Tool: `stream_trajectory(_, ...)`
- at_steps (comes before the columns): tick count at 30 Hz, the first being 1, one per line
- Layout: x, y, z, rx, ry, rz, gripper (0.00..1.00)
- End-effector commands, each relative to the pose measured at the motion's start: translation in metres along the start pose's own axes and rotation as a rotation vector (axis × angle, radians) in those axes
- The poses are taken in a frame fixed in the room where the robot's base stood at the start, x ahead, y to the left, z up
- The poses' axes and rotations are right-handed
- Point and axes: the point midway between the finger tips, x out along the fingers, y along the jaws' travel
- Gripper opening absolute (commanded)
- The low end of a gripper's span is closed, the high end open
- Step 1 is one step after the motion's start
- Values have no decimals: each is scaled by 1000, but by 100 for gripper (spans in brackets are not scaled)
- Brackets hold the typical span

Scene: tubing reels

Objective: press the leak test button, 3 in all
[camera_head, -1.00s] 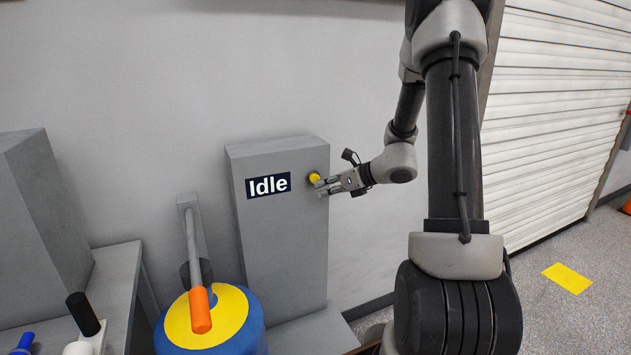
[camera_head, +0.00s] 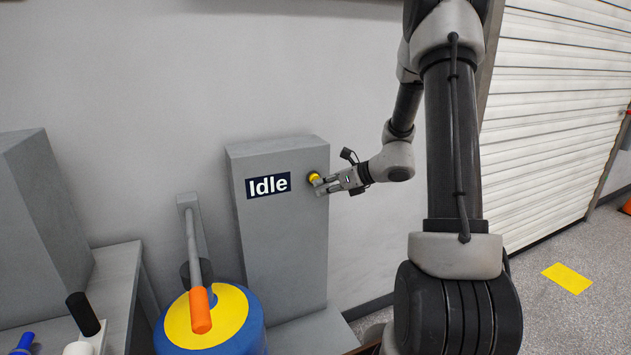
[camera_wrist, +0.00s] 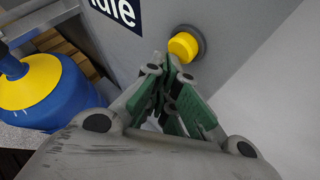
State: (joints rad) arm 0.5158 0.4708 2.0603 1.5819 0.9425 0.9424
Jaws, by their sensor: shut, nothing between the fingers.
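The leak test button is a round yellow button (camera_head: 313,176) on the upper right of a grey cabinet (camera_head: 285,250). A dark sign (camera_head: 268,185) reading "Idle" is on the same face, left of the button. In the wrist view the yellow button (camera_wrist: 183,46) stands out from a dark ring. My gripper (camera_head: 318,187) is shut and empty, at the button's lower right in the head view. In the wrist view its fingertips (camera_wrist: 167,65) are together just below the button. I cannot tell whether they touch it.
A blue and yellow reel (camera_head: 208,318) with an orange handle (camera_head: 200,310) stands left of the cabinet. A grey bench (camera_head: 110,290) is at the far left. A white shutter (camera_head: 560,120) and open floor with a yellow patch (camera_head: 567,278) are at the right.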

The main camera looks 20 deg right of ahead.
Motion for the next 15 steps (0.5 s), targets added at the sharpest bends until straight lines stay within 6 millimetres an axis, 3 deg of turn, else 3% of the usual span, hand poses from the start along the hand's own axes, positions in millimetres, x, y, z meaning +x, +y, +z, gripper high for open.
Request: stream_trajectory(15, 4, -3, 3, -1, 0, 0, 0)
